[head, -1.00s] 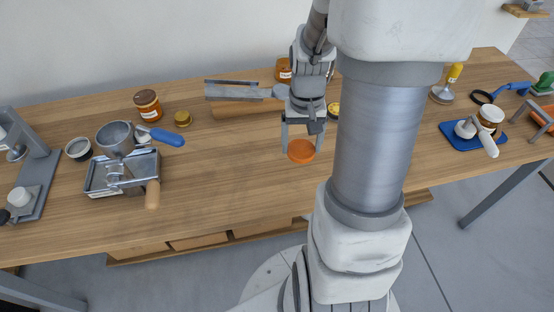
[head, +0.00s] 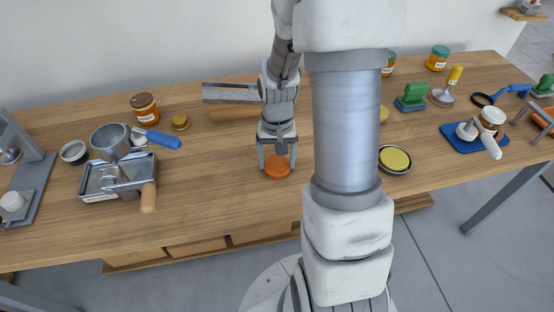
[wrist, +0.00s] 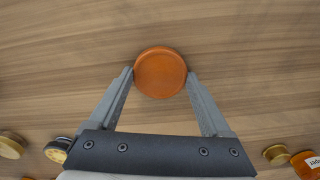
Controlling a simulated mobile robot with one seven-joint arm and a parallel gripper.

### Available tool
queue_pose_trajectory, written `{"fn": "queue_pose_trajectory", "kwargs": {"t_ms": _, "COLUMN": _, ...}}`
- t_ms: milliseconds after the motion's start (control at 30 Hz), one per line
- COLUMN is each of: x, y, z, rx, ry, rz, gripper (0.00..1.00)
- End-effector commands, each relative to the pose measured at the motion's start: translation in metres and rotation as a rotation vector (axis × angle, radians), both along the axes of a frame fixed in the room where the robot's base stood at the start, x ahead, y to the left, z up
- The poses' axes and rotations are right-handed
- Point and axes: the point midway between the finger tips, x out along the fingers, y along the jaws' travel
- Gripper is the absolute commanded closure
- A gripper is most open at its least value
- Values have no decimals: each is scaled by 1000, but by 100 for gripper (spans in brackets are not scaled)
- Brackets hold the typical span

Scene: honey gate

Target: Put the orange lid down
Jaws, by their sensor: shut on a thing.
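The orange lid (head: 277,167) is a flat round disc between the fingertips of my gripper (head: 277,163), over the bare middle of the table (head: 230,195). In the wrist view the lid (wrist: 160,73) sits between the two fingertips of my gripper (wrist: 160,78), with a finger against each side. My gripper is shut on it and points down. The lid is at or very near the table top; I cannot tell whether it touches the wood.
A steel tray (head: 92,190) with a funnel and wooden-handled tool stands left. Honey jars (head: 145,108) and a gold lid (head: 180,122) are behind it. A yellow-topped round tin (head: 394,160) and a blue board (head: 470,143) lie right. The wood around the lid is clear.

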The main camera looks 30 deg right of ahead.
Motion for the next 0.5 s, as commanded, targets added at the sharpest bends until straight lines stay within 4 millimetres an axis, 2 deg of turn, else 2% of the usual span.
{"fn": "queue_pose_trajectory", "kwargs": {"t_ms": 100, "x": 0, "y": 0, "z": -5, "rx": 0, "ry": 0, "rz": 0, "gripper": 77}}
{"fn": "queue_pose_trajectory", "kwargs": {"t_ms": 133, "x": 0, "y": 0, "z": -4, "rx": 0, "ry": 0, "rz": 0, "gripper": 14}}
{"fn": "queue_pose_trajectory", "kwargs": {"t_ms": 200, "x": 0, "y": 0, "z": -3, "rx": 0, "ry": 0, "rz": 0, "gripper": 2}}
{"fn": "queue_pose_trajectory", "kwargs": {"t_ms": 500, "x": 0, "y": 0, "z": -1, "rx": 0, "ry": 0, "rz": 0, "gripper": 0}}
